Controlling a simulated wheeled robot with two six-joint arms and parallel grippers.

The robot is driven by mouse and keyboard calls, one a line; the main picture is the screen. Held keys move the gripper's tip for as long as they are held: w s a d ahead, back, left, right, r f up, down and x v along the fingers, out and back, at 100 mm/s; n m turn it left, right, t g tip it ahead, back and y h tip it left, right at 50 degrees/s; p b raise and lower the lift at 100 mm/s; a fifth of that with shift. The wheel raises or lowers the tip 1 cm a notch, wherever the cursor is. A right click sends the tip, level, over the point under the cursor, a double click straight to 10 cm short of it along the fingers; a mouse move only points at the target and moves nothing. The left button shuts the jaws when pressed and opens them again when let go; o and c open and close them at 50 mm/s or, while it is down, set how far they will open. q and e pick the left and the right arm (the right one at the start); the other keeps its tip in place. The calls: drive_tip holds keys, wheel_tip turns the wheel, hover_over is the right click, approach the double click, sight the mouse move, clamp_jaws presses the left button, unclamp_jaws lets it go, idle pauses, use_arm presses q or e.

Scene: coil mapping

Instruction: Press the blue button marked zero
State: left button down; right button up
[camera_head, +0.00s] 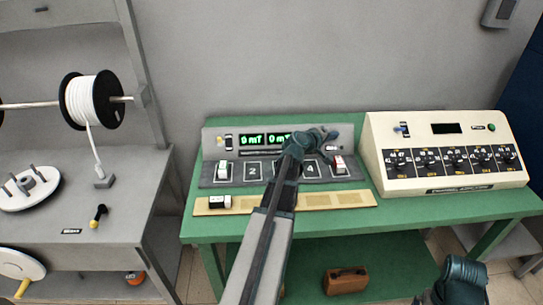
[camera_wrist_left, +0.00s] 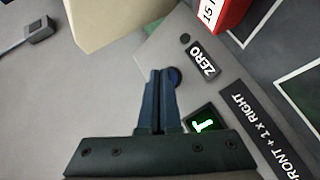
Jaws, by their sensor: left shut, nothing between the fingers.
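The blue button (camera_wrist_left: 175,77) shows in the left wrist view beside a black label reading ZERO (camera_wrist_left: 203,58). My left gripper (camera_wrist_left: 162,72) is shut and empty, its fingertips right at the button and covering part of it. I cannot tell whether they touch it or press it in. In the head view my left gripper (camera_head: 325,137) reaches over the right part of the grey console (camera_head: 212,138), and the button is hidden there. A green-lit display (camera_head: 252,139) reads 0 mT. My right gripper (camera_head: 460,283) is partly in view at the bottom right, its fingers unclear.
A cream instrument (camera_head: 380,133) with several knobs stands right of the console on the green table (camera_head: 450,205). A red-topped block (camera_head: 339,163) sits on the console's numbered row. A wire spool (camera_head: 92,100) stands at the left.

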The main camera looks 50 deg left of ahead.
idle(0.3)
use_arm(q)
drive_tip(key=shift+s+d+r+p, duration=0.25)
drive_tip(key=shift+d+p, duration=0.05)
idle(0.3)
drive_tip(key=shift+s+d+r+p, duration=0.85)
drive_tip(key=shift+d, duration=0.15)
drive_tip(key=shift+s+d+r+p, duration=0.8)
drive_tip(key=shift+d, duration=0.15)
drive_tip(key=shift+f, duration=0.1)
